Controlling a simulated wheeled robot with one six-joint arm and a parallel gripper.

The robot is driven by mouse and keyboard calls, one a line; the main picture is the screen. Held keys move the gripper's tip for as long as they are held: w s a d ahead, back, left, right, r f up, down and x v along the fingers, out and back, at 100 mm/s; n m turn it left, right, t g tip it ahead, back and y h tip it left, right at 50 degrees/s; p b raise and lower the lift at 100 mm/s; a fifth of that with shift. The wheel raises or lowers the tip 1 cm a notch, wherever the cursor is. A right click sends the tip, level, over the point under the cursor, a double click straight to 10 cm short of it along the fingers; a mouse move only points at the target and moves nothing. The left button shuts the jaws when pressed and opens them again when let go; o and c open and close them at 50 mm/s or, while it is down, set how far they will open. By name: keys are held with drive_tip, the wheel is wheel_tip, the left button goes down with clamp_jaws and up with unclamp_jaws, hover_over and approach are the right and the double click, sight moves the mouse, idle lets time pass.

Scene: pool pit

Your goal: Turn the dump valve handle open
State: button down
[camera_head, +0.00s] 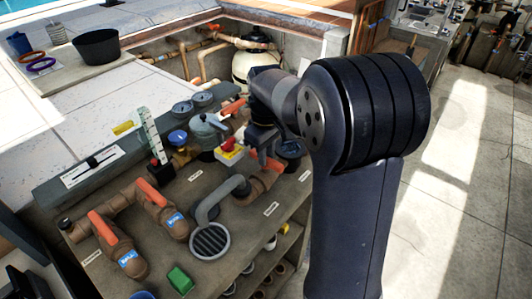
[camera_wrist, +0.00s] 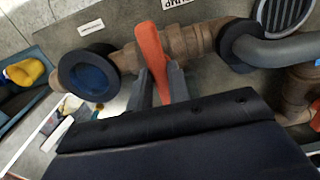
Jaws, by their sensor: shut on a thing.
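The orange dump valve handle (camera_wrist: 152,50) sits on a brown pipe (camera_wrist: 188,42) in the wrist view and lies crosswise to it. My gripper (camera_wrist: 161,76) is shut on the handle, one grey finger on each side. In the head view my gripper (camera_head: 264,142) reaches down at the brown valve pipe (camera_head: 262,184), and the handle is mostly hidden there. A grey elbow pipe (camera_head: 212,197) leads from this valve to a round drain grate (camera_head: 210,241). A label beside the valve is partly cut off in the wrist view.
Two more orange-handled valves (camera_head: 102,228) stand at the left of the bench. A yellow box with a red button (camera_head: 230,150) and gauges (camera_head: 182,109) are close behind my gripper. A green block (camera_head: 180,279) lies at the front. A black bowl (camera_head: 97,46) stands farther back.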

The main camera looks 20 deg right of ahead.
drive_tip(key=n+p, duration=0.1)
drive_tip(key=n, duration=0.3)
drive_tip(key=shift+r+n, duration=0.1)
drive_tip(key=shift+n, duration=0.2)
drive_tip(key=n+p, duration=0.1)
drive_tip(key=n, duration=0.3)
drive_tip(key=n+p, duration=0.1)
drive_tip(key=n, duration=0.4)
drive_tip(key=shift+n, duration=2.2)
drive_tip(key=c, duration=1.3)
unclamp_jaws()
